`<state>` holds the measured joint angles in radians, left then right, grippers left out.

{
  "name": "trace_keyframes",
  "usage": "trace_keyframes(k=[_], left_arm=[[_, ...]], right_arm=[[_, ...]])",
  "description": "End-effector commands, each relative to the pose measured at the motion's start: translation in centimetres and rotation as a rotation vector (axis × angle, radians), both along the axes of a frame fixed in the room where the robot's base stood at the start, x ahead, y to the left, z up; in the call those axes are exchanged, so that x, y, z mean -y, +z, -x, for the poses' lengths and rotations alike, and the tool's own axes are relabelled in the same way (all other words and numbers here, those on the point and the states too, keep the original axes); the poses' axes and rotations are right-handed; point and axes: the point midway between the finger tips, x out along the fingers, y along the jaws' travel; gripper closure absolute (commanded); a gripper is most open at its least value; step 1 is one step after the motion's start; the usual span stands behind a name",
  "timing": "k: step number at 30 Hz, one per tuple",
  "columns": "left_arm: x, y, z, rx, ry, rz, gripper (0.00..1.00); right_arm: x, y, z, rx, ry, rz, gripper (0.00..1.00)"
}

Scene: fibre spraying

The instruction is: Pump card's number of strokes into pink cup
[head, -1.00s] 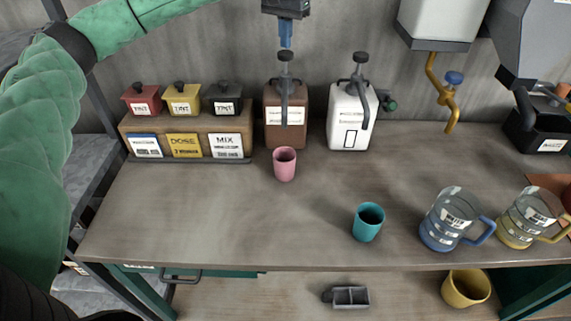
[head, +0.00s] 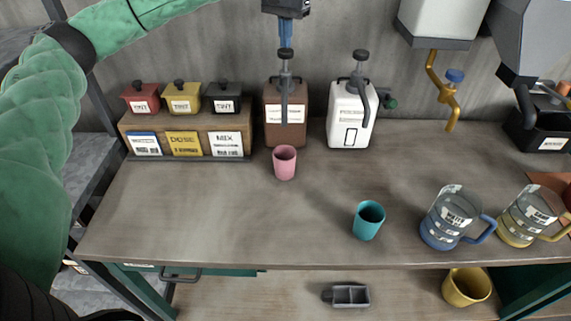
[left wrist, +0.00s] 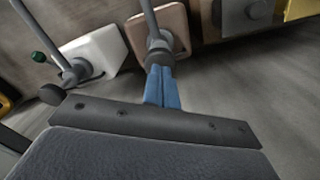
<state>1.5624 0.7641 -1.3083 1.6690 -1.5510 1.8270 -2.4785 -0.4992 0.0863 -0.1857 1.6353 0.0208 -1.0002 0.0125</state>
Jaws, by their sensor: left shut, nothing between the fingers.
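The pink cup (head: 285,163) stands upright on the bench below the spout of the brown pump bottle (head: 285,128). My left gripper (head: 286,44) is shut and empty, its blue fingertips pointing down at the black pump head (head: 286,54). In the left wrist view the fingertips (left wrist: 162,88) overlap the pump head (left wrist: 160,50); I cannot tell whether they touch. A yellow card (head: 185,145) headed "DOSE" is on the front of the wooden stand; its smaller line is too small to read surely. My right gripper is not in view.
A white pump bottle (head: 350,120) stands right of the brown one. A teal cup (head: 368,222) and two jugs, blue (head: 452,218) and yellow (head: 528,216), stand nearer the front edge. Red, yellow and black tint boxes sit on the stand (head: 251,140). The bench's left front is clear.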

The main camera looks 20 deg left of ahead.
Motion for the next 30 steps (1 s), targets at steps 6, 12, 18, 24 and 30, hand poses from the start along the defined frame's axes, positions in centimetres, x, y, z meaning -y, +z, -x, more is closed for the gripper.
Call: trace_keyframes(k=[6, 12, 18, 24, 30], left_arm=[[0.0, -0.7, 0.0, 0.000, 0.000, 0.000, 1.00], [0.0, -1.3, 0.0, 0.001, 0.000, 0.000, 1.00], [0.0, -1.8, 0.0, 0.000, 0.000, 0.000, 1.00], [0.0, -2.4, 0.0, 0.000, 0.000, 0.000, 1.00], [0.0, -3.0, 0.0, 0.000, 0.000, 0.000, 1.00]], right_arm=[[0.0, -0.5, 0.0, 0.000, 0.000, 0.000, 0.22], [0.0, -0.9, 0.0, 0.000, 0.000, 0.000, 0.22], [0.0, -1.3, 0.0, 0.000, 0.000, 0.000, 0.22], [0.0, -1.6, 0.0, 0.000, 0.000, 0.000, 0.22], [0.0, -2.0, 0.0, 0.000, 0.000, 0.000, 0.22]])
